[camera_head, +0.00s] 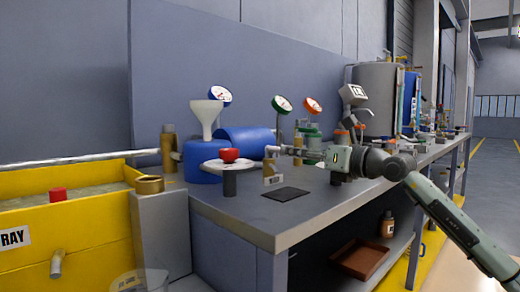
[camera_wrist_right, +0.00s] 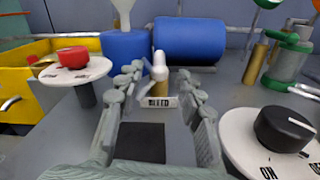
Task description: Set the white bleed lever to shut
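The white bleed lever (camera_wrist_right: 159,66) sits on a short brass post with a plate reading BLEED (camera_wrist_right: 158,101). In the head view the brass bleed post (camera_head: 271,169) stands on the grey bench, behind a dark square mat. My right gripper (camera_head: 288,150) reaches in from the right at lever height, and its fingertips partly cover the lever there. In the right wrist view my right gripper (camera_wrist_right: 156,76) is open, with one finger on each side of the lever and visible gaps between. The lever's exact angle is hard to tell. My left gripper is not in view.
A white dial with a red knob (camera_wrist_right: 73,56) stands left of the lever; a white ON dial with a black knob (camera_wrist_right: 285,131) stands at right. A blue drum (camera_wrist_right: 188,40) lies behind. A dark mat (camera_wrist_right: 140,141) lies in front. A yellow tray (camera_head: 60,224) is at far left.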

